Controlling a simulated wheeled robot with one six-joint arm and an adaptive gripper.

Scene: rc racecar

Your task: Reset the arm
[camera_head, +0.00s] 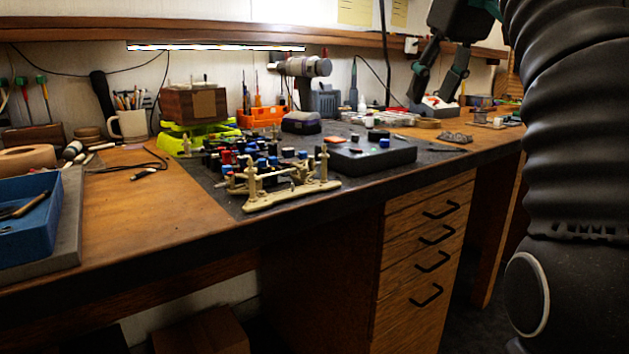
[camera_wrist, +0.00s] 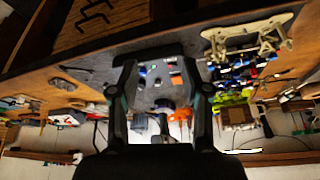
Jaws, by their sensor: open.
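My gripper (camera_head: 434,92) hangs at the upper right of the head view, above the back of the workbench (camera_head: 190,195). Its two dark fingers are spread apart with nothing between them. In the wrist view the gripper (camera_wrist: 160,68) also shows open and empty, with the bench seen upside down behind it. My dark ribbed arm fills the right side of the head view and hides the bench's right end.
A beige car chassis part (camera_head: 290,190) lies at the bench's front edge, also in the wrist view (camera_wrist: 250,38). A power drill (camera_head: 303,68) stands at the back. A blue tray (camera_head: 28,215) is at left.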

